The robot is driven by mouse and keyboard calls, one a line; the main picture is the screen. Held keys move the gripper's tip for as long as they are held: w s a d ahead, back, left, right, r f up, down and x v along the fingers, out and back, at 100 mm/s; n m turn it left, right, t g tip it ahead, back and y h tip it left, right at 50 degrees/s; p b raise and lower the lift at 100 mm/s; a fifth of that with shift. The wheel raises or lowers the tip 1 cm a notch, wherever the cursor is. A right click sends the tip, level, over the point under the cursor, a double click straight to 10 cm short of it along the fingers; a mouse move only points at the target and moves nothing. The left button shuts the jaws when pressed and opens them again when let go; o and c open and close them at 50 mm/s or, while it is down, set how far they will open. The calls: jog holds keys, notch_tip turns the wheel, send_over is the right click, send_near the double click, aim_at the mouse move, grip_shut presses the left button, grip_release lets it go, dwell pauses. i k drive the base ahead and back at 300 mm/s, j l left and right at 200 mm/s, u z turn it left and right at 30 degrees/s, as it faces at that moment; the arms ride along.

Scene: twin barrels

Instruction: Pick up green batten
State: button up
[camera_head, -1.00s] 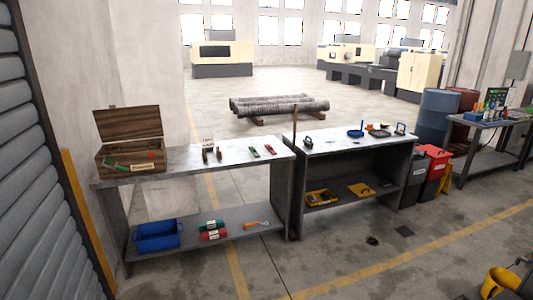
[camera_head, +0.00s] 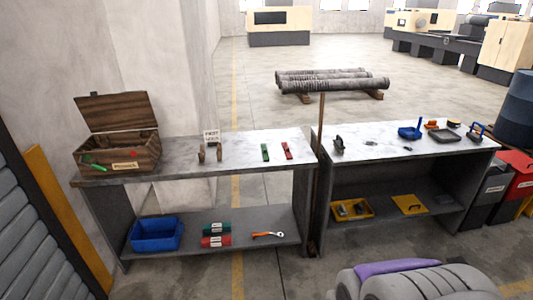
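My gripper is not in view.
A small sign (camera_head: 211,136) and brown pieces (camera_head: 202,154) stand on the left bench. A blue bin (camera_head: 157,234), green and red packs and an orange-handled tool (camera_head: 268,235) lie on its lower shelf. A post (camera_head: 320,150) rises between the benches. The right bench (camera_head: 370,150) holds several items.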

aim_at(265, 154)
jog(key=i+l+z, duration=0.15)
jog(key=z, duration=0.5)
jog(key=i+j+z, duration=0.3)
jog(key=j+z, duration=0.25)
jog(key=i+j+z, duration=0.15)
jog(key=j+z, duration=0.15)
jog(key=j, duration=0.2)
jog(key=j+z, duration=0.3)
jog(key=j, duration=0.15)
jog(key=i+j+z, duration=0.1)
jog(key=j+z, duration=0.3)
jog(key=j, duration=2.3)
